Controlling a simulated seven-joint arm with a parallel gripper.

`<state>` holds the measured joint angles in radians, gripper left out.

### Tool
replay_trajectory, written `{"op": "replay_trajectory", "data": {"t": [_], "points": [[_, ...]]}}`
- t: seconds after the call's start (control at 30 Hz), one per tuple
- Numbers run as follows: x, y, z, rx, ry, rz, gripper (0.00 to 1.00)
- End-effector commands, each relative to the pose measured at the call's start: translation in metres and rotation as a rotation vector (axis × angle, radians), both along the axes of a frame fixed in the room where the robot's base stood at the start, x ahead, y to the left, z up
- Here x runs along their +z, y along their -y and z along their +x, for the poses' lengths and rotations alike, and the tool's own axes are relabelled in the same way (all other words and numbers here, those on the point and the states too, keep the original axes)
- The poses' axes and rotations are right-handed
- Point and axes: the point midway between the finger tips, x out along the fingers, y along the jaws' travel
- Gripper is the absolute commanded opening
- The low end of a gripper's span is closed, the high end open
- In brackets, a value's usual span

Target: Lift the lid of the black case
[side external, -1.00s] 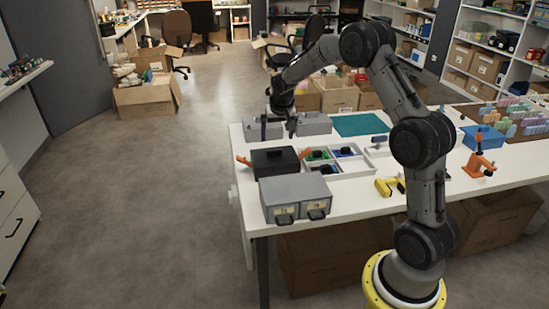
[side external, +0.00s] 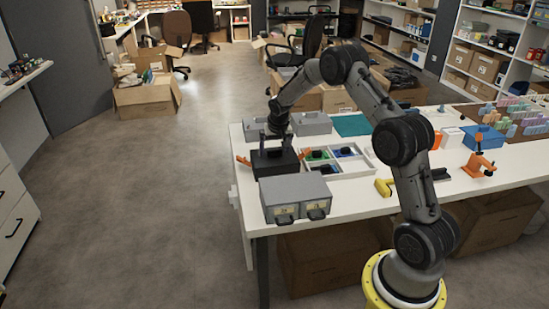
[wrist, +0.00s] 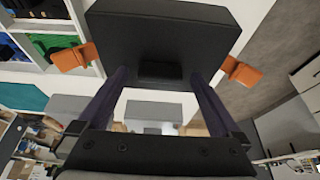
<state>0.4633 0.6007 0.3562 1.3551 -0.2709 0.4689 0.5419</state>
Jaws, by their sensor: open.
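The black case (side external: 272,164) sits near the left edge of the white table, its lid down. Orange tabs (side external: 243,160) stick out at its sides. In the wrist view the black case (wrist: 165,28) fills the upper middle, with a small dark raised grip (wrist: 160,72) on it. My gripper (side external: 276,149) is low over the case from above. In the wrist view my gripper (wrist: 159,78) is open, one finger on each side of the grip, with gaps between. Whether the fingertips touch the lid cannot be told.
A grey two-drawer box (side external: 294,192) stands close in front of the case. Grey boxes (side external: 311,123) stand behind it. A white divided tray (side external: 345,171) with green and blue compartments is just to the right. A yellow clamp-like item (side external: 384,187) lies further right.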

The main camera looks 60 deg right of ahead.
Motion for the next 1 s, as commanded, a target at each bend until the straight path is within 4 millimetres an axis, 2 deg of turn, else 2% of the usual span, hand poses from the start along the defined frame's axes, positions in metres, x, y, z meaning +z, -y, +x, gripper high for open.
{"op": "replay_trajectory", "data": {"t": [0.07,0.57,0.83,1.0], "points": [[0.000,0.000,0.000,0.000,0.000,0.000,0.96],[0.000,0.000,0.000,0.000,-0.001,0.001,0.07],[0.002,0.000,0.000,0.000,0.000,0.000,0.07],[0.012,0.000,0.000,0.000,0.002,-0.002,0.07]]}}
